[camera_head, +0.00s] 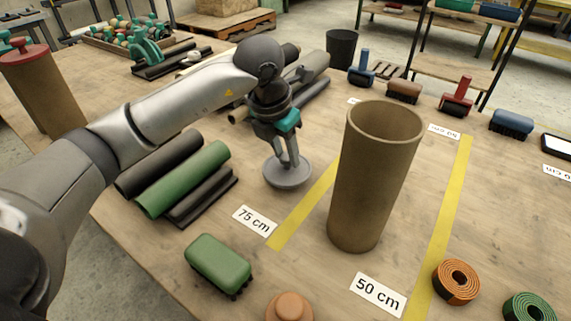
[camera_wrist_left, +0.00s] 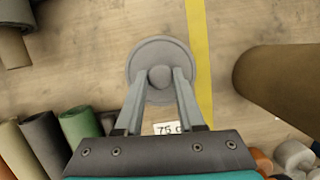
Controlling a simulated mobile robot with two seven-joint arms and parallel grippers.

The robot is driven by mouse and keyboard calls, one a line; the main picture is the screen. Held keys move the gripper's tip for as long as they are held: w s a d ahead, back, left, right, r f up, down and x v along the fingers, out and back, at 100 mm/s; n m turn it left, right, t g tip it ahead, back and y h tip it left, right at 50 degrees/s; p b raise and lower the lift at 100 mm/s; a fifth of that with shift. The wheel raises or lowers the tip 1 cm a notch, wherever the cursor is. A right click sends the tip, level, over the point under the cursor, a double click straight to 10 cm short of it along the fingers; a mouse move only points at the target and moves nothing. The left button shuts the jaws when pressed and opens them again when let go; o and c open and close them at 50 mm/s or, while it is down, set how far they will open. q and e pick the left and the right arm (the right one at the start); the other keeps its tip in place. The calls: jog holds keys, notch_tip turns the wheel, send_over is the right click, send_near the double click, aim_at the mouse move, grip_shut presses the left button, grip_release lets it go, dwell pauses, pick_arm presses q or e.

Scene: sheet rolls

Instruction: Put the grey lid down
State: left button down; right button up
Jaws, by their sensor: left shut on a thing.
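The grey lid (camera_head: 288,173) is a round disc with a knob, at the left side of the yellow line near the "75 cm" label. My left gripper (camera_head: 288,163) comes down from above and is shut on the lid's knob. In the left wrist view the lid (camera_wrist_left: 160,55) lies flat below the fingers, with the knob between the fingertips (camera_wrist_left: 160,78). The lid is at or very close to the table top; I cannot tell whether it touches. My right gripper is not in view.
A tall open brown tube (camera_head: 370,180) stands just right of the lid. Black and green rolls (camera_head: 185,180) lie to the left. A green brush (camera_head: 218,262) and an orange-brown knobbed piece (camera_head: 289,306) are in front. Bare table (camera_head: 325,255) lies between the label and the tube.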

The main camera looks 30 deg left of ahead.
aim_at(284, 159)
pick_arm(q)
notch_tip(284, 159, down, 2)
jog(key=shift+f+b, duration=0.15)
jog(key=shift+b, duration=0.15)
jog(key=shift+f, duration=0.3)
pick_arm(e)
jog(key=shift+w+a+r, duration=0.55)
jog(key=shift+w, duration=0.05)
pick_arm(q)
jog(key=shift+f, duration=0.1)
jog(key=c, duration=0.5)
grip_release()
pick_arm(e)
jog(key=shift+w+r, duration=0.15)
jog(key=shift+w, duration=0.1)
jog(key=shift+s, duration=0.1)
